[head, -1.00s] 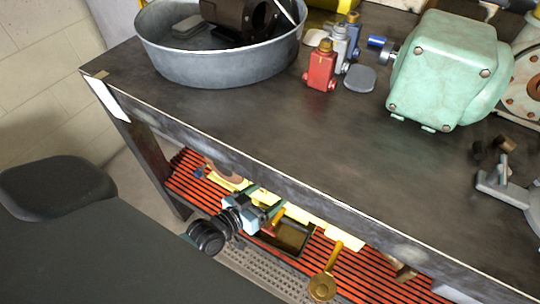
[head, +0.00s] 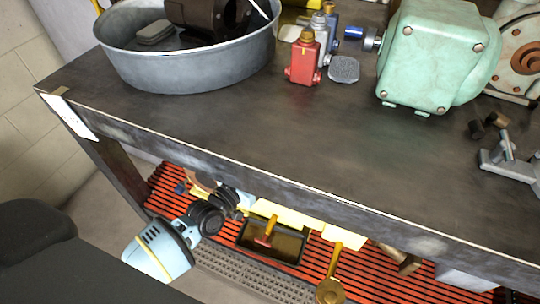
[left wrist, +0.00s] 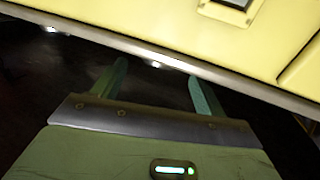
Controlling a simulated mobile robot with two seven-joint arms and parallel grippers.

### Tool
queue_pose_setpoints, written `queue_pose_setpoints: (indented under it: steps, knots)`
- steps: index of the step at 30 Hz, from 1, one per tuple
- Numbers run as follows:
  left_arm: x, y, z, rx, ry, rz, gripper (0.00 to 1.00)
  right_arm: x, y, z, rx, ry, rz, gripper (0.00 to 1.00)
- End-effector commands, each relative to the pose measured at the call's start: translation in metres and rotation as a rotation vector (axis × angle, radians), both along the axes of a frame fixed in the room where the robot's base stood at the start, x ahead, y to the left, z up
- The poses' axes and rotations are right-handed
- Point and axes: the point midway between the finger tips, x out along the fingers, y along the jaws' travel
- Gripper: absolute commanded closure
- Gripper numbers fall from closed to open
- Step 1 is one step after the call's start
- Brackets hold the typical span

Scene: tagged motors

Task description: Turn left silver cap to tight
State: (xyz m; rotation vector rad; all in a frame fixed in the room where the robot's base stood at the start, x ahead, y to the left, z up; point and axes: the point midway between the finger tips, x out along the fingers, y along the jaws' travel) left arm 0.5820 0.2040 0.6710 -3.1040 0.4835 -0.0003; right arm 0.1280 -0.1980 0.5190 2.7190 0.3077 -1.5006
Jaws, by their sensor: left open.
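No silver cap can be picked out with certainty in either view. My left arm reaches in under the table's front edge in the head view, over the lower shelf, and its gripper is mostly hidden there. In the left wrist view my left gripper (left wrist: 155,86) is open, with two apart green fingers and nothing between them. A yellow surface (left wrist: 160,32) with a pale lower edge fills the top of that view, close beyond the fingertips. The space around the fingers is dark. My right gripper is in neither view.
The dark table top (head: 240,135) bears a metal tub (head: 190,70), a red bottle-like part (head: 304,62) and a green motor (head: 430,60). The red slatted lower shelf (head: 365,275) holds a black tray (head: 285,241) and a brass-coloured part (head: 330,290). The table's front edge overhangs my arm.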

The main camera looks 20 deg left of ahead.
Motion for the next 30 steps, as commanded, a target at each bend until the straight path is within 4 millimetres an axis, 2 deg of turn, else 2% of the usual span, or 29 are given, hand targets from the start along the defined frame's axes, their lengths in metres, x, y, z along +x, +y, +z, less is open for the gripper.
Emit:
queue_pose_setpoints:
  steps: [3, 9, 21, 30]
  knots:
    - [0.018, -0.006, 0.0, -0.001, -0.001, 0.0, 0.27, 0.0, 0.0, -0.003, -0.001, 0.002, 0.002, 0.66]
    - [0.037, -0.012, -0.001, 0.0, 0.0, 0.0, 0.27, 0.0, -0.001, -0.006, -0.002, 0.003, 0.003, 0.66]
    - [0.044, -0.014, 0.0, -0.001, 0.001, 0.0, 0.27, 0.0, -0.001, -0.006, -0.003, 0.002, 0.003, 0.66]
    - [0.043, -0.014, 0.0, -0.001, 0.001, 0.0, 0.65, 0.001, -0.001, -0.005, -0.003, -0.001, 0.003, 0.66]
